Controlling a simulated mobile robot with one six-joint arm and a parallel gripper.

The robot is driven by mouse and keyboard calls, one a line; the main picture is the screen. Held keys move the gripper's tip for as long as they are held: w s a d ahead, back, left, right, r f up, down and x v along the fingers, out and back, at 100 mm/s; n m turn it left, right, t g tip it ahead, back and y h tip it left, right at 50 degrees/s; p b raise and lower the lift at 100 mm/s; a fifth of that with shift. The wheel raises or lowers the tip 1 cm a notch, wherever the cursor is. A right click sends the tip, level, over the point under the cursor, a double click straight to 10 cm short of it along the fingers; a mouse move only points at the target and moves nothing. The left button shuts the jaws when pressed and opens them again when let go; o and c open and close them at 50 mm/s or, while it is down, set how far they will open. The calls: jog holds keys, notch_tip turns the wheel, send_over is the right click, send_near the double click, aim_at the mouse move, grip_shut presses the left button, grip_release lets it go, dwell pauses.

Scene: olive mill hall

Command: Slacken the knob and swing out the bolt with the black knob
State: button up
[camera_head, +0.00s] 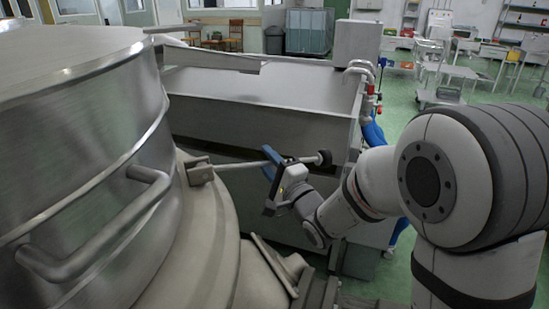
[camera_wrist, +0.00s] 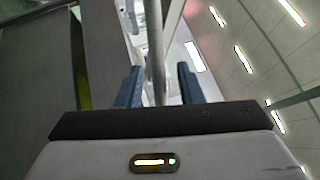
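The bolt (camera_head: 238,165) is a thin metal rod that sticks out to the right from a lug (camera_head: 200,173) on the side of the steel vessel (camera_head: 90,130). Its black knob (camera_head: 324,158) is at the outer end, clear of the vessel. My gripper (camera_head: 271,165) is at the middle of the rod, between lug and knob, with its blue fingers on either side of it. In the wrist view, the rod (camera_wrist: 155,45) passes between the two fingers (camera_wrist: 158,88), with a visible gap at least on the right. The gripper looks open. The knob is not clear in the wrist view.
A bar handle (camera_head: 110,235) curves out from the vessel near the lug. A large open grey trough (camera_head: 260,125) stands just behind the rod. Red valves and a blue hose (camera_head: 374,132) are at the trough's right end.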

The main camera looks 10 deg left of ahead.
jog(key=shift+w+a+r, duration=0.1)
jog(key=shift+w+a, duration=0.25)
jog(key=shift+c, duration=0.2)
grip_shut()
